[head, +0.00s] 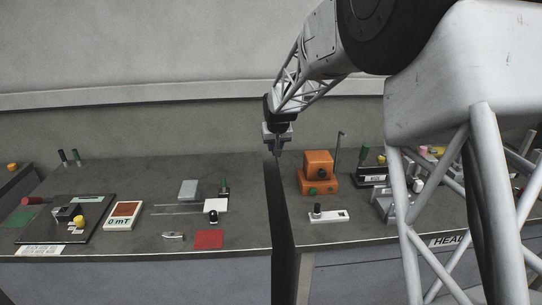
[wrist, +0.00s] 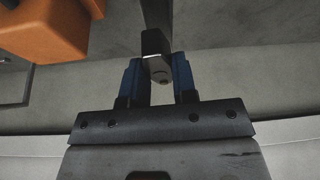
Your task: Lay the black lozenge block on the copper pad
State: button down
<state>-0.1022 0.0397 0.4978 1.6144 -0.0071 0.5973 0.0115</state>
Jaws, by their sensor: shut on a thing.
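My gripper (head: 278,150) hangs above the gap between two benches in the head view. In the wrist view its blue fingers (wrist: 158,78) are shut on a small dark block (wrist: 152,42) with a greyer lower face, which looks like the black lozenge block. The block is too small to make out in the head view. A copper-brown pad (head: 126,209) sits in a white case marked "0 mT" on the left bench. Nothing lies on the pad. My gripper is well to its right and higher up.
An orange machine (head: 318,175) stands right of the gap; its orange body also shows in the wrist view (wrist: 50,30). A dark board (head: 62,222) with small parts is at far left.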

jog(key=w+a+n, duration=0.1)
jog(key=w+a, duration=0.2)
jog(key=a, duration=0.6)
jog(key=n+y, duration=0.3)
jog(key=n, duration=0.3)
send_over(124, 208)
notch_tip(124, 208, down, 8)
jog(key=shift+s+d+r+g, duration=0.2)
jog(key=shift+s+d+g, duration=0.2)
jog(key=shift+s, duration=0.05)
jog(key=shift+f, duration=0.15)
jog(key=shift+f, duration=3.2)
jog(key=shift+f+h, duration=0.3)
jog(key=shift+f, duration=0.35)
jog(key=c, duration=0.8)
grip_release()
